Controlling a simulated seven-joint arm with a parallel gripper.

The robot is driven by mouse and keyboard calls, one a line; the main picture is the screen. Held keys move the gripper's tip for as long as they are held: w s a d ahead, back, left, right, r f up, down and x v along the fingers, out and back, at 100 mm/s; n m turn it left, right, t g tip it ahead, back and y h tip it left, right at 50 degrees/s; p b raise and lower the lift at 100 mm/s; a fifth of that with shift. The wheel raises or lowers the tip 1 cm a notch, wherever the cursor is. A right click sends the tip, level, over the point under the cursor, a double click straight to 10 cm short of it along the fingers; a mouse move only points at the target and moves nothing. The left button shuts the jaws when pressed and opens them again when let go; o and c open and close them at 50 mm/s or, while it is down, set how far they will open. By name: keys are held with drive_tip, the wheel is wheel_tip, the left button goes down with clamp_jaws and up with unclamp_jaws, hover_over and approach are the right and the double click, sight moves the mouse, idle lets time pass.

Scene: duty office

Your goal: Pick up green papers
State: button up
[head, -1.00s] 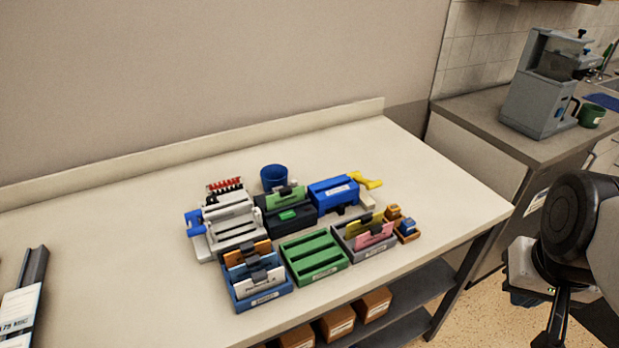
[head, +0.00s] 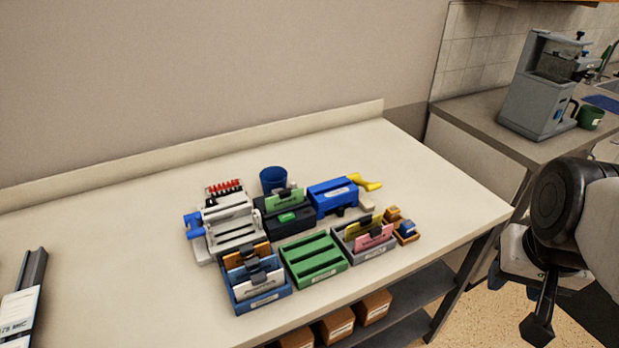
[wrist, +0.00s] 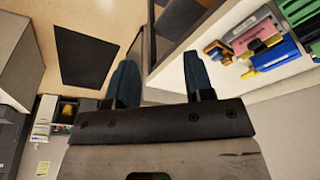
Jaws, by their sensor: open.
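The green papers (head: 284,201) stand upright in a dark holder (head: 288,225) with a small green label, at the back middle of the group on the table in the head view. A black clip-like part touches their left side. My gripper (head: 540,325) is at the lower right of the head view, off the table's right edge and well apart from the papers. In the wrist view my gripper (wrist: 161,78) shows two blue-grey fingers spread apart with nothing between them. I cannot make out the green papers for sure in the wrist view.
A green slotted tray (head: 315,258) stands in front of the holder. A blue tray (head: 262,300), a grey tray with yellow and pink papers (head: 373,240), a blue machine (head: 335,196), a white machine (head: 235,223) and a blue cup (head: 272,180) crowd around. The table's left-middle is clear.

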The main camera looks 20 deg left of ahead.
drive_tip(key=w+a+r+m, duration=0.1)
drive_tip(key=w+a+m, duration=0.1)
drive_tip(key=w+a, duration=0.6)
drive_tip(key=m+g, duration=0.3)
drive_tip(key=m, duration=0.3)
hover_over(285, 191)
drive_tip(key=f, duration=0.8)
drive_tip(key=shift+s+a+f, duration=0.15)
drive_tip(key=shift+s+f, duration=0.05)
drive_tip(key=shift+f, duration=0.05)
drive_tip(key=shift+f, duration=1.3)
drive_tip(key=shift+f, duration=0.1)
drive_tip(key=shift+w+f, duration=0.15)
drive_tip(key=shift+f, duration=2.35)
